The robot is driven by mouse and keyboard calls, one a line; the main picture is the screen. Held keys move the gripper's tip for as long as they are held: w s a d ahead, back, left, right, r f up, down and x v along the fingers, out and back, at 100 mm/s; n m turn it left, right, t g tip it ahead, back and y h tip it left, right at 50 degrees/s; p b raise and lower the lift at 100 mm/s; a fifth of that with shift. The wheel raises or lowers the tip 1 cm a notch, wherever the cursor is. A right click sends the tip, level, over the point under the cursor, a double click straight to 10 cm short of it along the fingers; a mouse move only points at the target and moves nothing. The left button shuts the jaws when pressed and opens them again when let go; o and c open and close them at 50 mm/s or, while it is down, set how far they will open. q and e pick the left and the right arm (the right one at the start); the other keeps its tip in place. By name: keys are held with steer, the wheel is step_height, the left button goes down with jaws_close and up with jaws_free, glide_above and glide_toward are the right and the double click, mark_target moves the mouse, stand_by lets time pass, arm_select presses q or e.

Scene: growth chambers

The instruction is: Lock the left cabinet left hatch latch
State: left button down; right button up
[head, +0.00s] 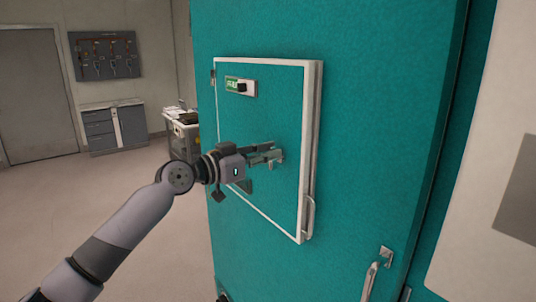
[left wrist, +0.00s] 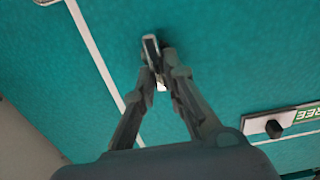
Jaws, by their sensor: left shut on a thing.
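The left hatch (head: 285,110) is a teal panel with a white frame on the teal cabinet (head: 390,130). A plate with a green label and a black knob (head: 241,88) sits near its upper left corner. The plate also shows in the left wrist view, where its label (left wrist: 308,115) reads FREE. My left gripper (head: 272,155) is at the hatch face, below and right of the plate. Its fingers are shut on a small silver metal piece (left wrist: 151,46). I cannot tell whether this piece is the latch. The knob is apart from the fingers. My right gripper is not in view.
A metal handle (head: 310,218) is on the hatch's right edge. Another handle (head: 372,278) is lower on the cabinet. A cart (head: 185,138), a grey drawer unit (head: 115,127) and a door (head: 38,90) stand behind. The floor at left is open.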

arm_select(q)
steer(key=m+b, duration=0.1)
steer(key=b, duration=0.1)
steer(key=m+b, duration=0.2)
steer(key=b, duration=0.1)
steer(key=m+b, duration=0.2)
steer(key=shift+s+d+f+b, duration=0.2)
steer(key=shift+s+f+b, duration=0.1)
steer(key=shift+f, duration=0.05)
steer(key=shift+m+b, duration=0.35)
steer(key=shift+m, duration=0.25)
steer(key=m+b, duration=0.1)
steer(key=m, duration=0.1)
steer(key=shift+s+d+m+b, duration=0.1)
steer(key=shift+s+m+b, duration=0.05)
steer(key=shift+m+b, duration=0.2)
steer(key=m+b, duration=0.1)
steer(key=m, duration=0.1)
steer(key=shift+d+f+m, duration=0.1)
steer(key=shift+f+m, duration=0.05)
steer(key=shift+m, duration=0.2)
steer(key=m, duration=0.1)
steer(key=m+b, duration=0.1)
steer(key=m, duration=0.1)
steer(key=shift+s+f, duration=0.15)
steer(key=shift+f, duration=0.05)
steer(key=shift+f+m+b, duration=0.15)
steer(key=shift+m+b, duration=0.25)
steer(key=shift+m, duration=1.3)
